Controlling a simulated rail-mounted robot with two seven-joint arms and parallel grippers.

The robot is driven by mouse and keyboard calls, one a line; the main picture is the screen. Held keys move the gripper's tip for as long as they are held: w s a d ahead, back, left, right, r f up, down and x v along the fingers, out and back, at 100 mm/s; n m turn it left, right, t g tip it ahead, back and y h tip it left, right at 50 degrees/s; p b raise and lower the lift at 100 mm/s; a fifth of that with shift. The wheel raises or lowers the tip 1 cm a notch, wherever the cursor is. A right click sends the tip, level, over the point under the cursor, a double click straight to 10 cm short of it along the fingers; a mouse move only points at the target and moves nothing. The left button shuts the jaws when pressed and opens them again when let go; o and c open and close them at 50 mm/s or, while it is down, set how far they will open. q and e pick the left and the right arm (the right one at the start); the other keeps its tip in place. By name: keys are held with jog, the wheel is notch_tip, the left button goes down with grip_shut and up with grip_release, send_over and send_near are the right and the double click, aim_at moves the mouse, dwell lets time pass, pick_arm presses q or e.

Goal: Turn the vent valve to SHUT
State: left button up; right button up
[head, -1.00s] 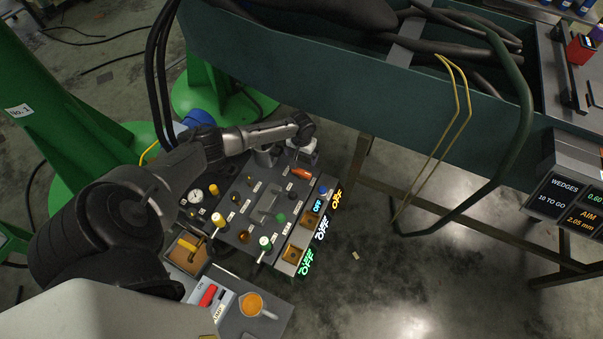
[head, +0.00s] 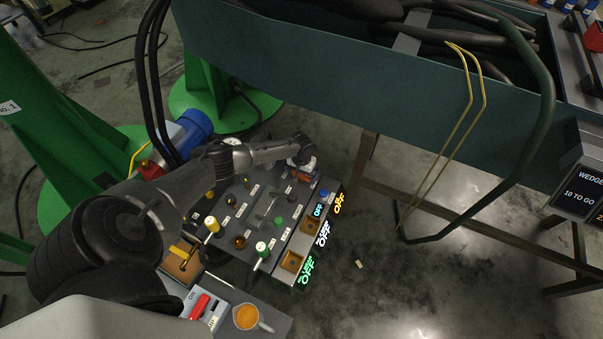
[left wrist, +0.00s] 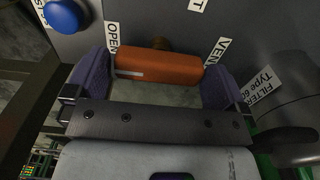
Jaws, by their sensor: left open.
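The vent valve's orange handle (left wrist: 160,68) lies crosswise between the fingers of my left gripper (left wrist: 155,77) in the left wrist view. The OPEN label is beside its left end and the VENT label beside its right end. The fingers are open, one at each end of the handle; I cannot tell whether they touch it. In the head view my left gripper (head: 303,163) is over the far right corner of the control panel (head: 262,190) and hides most of the handle. No SHUT label is readable. My right gripper is not in view.
A blue knob (left wrist: 66,15) is close to the left finger. A teal trough (head: 330,95) is behind. Open floor is to the right.

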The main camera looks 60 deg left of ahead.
pick_arm(q)
jog(key=shift+c, duration=0.2)
jog(key=c, duration=0.6)
